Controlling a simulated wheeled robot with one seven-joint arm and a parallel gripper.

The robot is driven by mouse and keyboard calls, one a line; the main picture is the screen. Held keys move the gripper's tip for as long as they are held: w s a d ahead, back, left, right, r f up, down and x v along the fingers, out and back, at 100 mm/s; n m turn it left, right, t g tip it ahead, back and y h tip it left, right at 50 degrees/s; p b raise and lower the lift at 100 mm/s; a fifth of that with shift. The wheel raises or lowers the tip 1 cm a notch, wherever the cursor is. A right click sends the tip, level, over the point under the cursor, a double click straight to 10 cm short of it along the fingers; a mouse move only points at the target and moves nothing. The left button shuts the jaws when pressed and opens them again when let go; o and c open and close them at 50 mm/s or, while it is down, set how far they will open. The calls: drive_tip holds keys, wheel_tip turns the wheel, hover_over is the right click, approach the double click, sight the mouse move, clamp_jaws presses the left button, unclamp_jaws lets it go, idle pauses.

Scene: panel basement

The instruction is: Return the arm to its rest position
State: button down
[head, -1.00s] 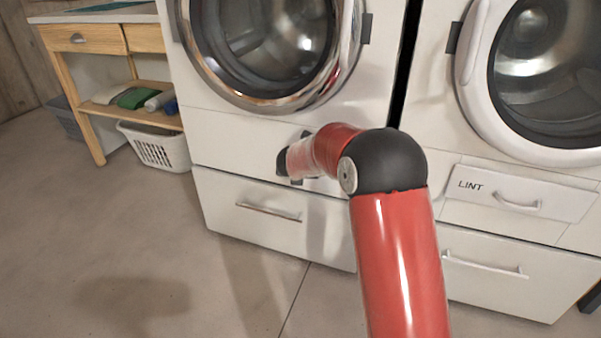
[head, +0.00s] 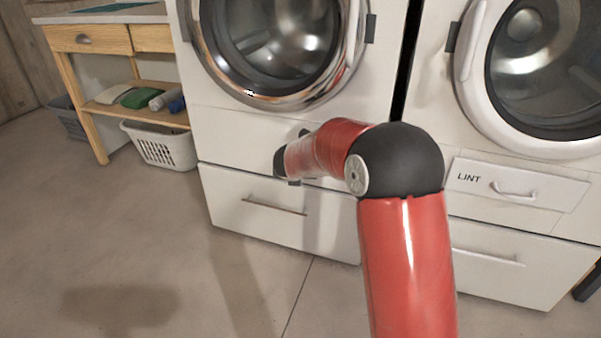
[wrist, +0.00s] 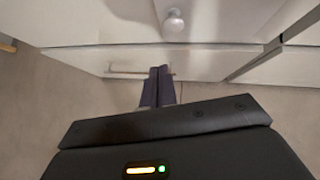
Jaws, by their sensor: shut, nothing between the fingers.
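My gripper (wrist: 158,74) shows in the wrist view with its two dark fingers together and nothing between them. It points toward the white front of a machine, and its fingertips overlap the drawer's bar handle (wrist: 122,72) in the picture; I cannot tell the distance between them. In the head view my red arm rises from the lower right, bends at a black elbow and reaches toward the left machine (head: 290,135). The gripper itself cannot be made out in the head view.
The right machine (head: 430,215) has a drawer marked LINT (head: 518,186). Left stands a wooden table (head: 88,38) with a shelf of folded and rolled items. A white basket (head: 158,150) is under it. The floor at left is clear.

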drive_tip(key=s+a+r+n+t+y+p, duration=0.1)
drive_tip(key=s+r+n+t+y, duration=0.1)
drive_tip(key=s+r+n, duration=0.55)
drive_tip(key=s+a+r+n+t+y+p, duration=0.15)
drive_tip(key=r+n, duration=0.25)
drive_tip(key=r, duration=0.6)
drive_tip(key=s+d+r+n+g+y, duration=0.1)
drive_tip(key=s+r+n+g+y, duration=0.2)
drive_tip(key=s+n, duration=0.65)
drive_tip(key=s+d+f+n+g+h, duration=0.1)
drive_tip(key=s+d+n, duration=0.3)
drive_tip(key=s, duration=0.4)
drive_tip(key=s+d+f+n+g+h+p, duration=0.1)
drive_tip(key=s+d+f+n+g+h, duration=0.1)
drive_tip(key=s+d+n, duration=0.2)
drive_tip(key=s+d+f+n+g+h+p, duration=0.1)
drive_tip(key=s+d+n, duration=0.3)
drive_tip(key=s+n, duration=0.4)
drive_tip(key=s+f+h, duration=0.1)
drive_tip(key=s, duration=0.3)
drive_tip(key=shift+d+f+n, duration=0.25)
drive_tip(key=shift+d+n, duration=0.15)
drive_tip(key=c, duration=2.2)
unclamp_jaws()
